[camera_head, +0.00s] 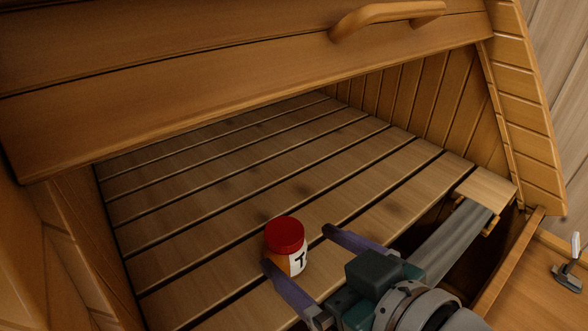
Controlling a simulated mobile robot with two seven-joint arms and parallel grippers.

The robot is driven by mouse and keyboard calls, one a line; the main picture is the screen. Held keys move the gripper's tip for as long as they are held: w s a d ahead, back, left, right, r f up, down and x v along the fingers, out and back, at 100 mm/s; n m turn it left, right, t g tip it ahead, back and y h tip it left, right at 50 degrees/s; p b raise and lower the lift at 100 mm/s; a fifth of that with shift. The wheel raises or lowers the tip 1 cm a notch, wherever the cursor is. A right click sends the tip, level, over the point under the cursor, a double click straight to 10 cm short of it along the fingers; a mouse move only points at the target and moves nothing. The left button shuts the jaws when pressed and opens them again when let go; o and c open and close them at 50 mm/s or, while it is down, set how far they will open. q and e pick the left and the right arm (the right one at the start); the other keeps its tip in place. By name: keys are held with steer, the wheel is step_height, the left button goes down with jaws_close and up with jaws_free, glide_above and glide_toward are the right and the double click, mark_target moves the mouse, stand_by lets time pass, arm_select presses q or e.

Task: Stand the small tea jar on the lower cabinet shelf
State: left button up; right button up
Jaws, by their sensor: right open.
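The small tea jar (291,261) has a red lid and a white and orange label with a dark "T". It stands upright on the slatted wooden cabinet shelf (235,185), near the front. My right gripper (297,246) is open, with its two purple fingers reaching in from the lower right. One finger is at the jar's lower left and the other lies to its right, apart from it. I cannot tell whether the left finger touches the jar. My left gripper is not in view.
A wooden front panel with a curved handle (385,14) hangs over the shelf. Wooden side walls bound it left and right. A small wooden block (487,187) lies at the right, by a dark gap. The shelf behind the jar is clear. A metal fitting (568,268) sits far right.

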steer(key=shift+p+v, duration=0.75)
steer(key=shift+v, duration=0.3)
steer(key=shift+s+d+r+p, duration=0.15)
steer(key=shift+s+r+p, duration=0.1)
steer(key=shift+s+p, duration=0.1)
steer(key=p+v, duration=0.4)
steer(key=v, duration=0.5)
steer(key=shift+p, duration=0.3)
